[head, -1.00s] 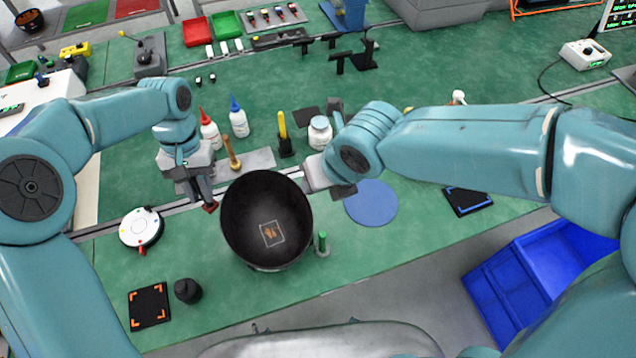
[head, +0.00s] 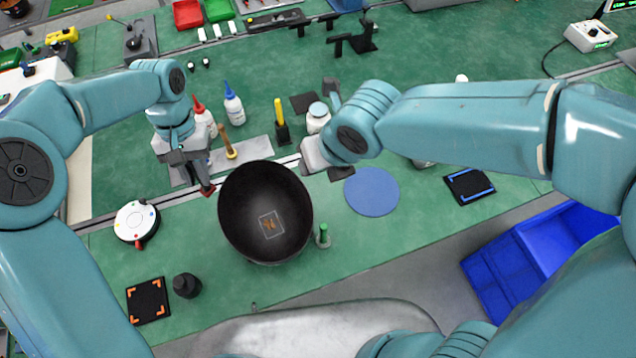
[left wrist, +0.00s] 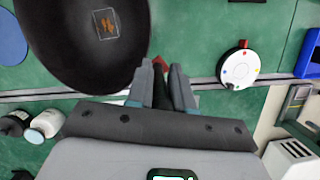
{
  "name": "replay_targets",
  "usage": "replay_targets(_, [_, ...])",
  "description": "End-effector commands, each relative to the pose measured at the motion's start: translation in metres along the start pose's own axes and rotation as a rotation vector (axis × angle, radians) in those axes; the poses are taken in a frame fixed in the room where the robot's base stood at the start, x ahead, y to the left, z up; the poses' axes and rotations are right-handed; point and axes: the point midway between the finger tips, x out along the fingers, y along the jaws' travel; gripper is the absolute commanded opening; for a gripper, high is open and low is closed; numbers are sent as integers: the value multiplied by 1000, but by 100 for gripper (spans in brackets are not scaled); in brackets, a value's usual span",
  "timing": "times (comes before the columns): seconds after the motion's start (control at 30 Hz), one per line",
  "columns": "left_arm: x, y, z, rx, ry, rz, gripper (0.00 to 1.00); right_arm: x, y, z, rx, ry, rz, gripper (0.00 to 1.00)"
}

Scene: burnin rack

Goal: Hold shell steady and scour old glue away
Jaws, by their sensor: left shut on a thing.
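The shell is a black bowl (head: 240,205) that opens toward me. A brown glue patch (head: 269,225) inside a pale square outline marks its inner wall. The bowl also shows in the left wrist view (left wrist: 60,45). My left gripper (head: 205,186) is beside the bowl's left rim, shut on a dark tool with a red tip (left wrist: 158,62). The tip is apart from the glue patch. My right gripper (head: 312,160) is at the bowl's upper right rim. Its fingers are mostly hidden, so I cannot tell whether they grip the rim.
Glue bottles (head: 234,108) and a wooden-handled tool (head: 228,145) stand behind the bowl. A white round dial (head: 136,222) is at left, a blue disc (head: 371,191) at right. A green-topped peg (head: 323,236) stands close to the bowl.

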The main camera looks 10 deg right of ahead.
Motion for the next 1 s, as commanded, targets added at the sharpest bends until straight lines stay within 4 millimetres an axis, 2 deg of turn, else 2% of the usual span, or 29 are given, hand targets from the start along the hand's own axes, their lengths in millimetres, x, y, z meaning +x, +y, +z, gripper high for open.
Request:
replay_targets(0.37, [26, 0, -8, 0, 0, 0, 0, 25, -4, -10, 0, 0, 0, 38])
replay_targets(0.8, [81, 0, -24, 0, 0, 0, 0, 78, -12, -31, 0, 0, 0, 38])
replay_targets(1.0, [91, 0, -27, 0, 0, 0, 0, 87, -14, -35, 0, 0, 0, 38])
